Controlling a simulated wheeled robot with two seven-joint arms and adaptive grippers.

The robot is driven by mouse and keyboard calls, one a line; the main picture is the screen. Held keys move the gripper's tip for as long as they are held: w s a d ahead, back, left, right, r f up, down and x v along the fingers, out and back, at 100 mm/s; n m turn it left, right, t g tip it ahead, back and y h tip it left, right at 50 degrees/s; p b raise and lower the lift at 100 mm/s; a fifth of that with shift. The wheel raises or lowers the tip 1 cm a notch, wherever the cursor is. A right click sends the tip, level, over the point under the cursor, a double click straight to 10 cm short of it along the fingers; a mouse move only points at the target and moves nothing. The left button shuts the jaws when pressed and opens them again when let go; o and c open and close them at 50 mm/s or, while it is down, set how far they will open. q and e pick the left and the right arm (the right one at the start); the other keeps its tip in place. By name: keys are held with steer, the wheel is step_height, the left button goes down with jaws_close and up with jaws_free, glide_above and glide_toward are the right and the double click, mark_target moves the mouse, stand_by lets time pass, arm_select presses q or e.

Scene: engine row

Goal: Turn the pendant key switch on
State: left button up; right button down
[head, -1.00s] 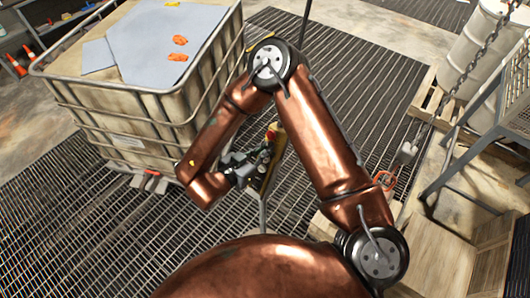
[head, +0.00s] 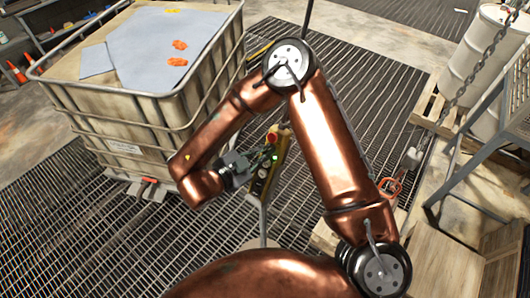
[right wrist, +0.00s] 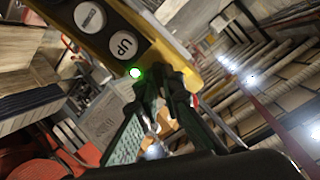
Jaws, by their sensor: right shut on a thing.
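The yellow pendant (head: 265,178) hangs upright but slightly tilted in the middle of the head view, with a red button near its top. In the right wrist view the pendant (right wrist: 185,48) shows a white "UP" button, another round white button and a lit green lamp (right wrist: 135,73). My right gripper (head: 268,156) is at the pendant's face. In the right wrist view its dark fingertips (right wrist: 165,80) are closed together beside the lamp, on the key switch. The key itself is hidden between the fingers. My left gripper is out of view.
A caged tank (head: 150,110) with a grey sheet and orange gloves on top stands to the left. A hanging chain (head: 478,65), white drums (head: 478,50) and a metal railing (head: 485,150) are to the right. Grating floor surrounds the pendant.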

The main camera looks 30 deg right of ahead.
stand_by(0.3)
steer(key=c, duration=2.1)
jaws_free()
steer(key=v, duration=1.2)
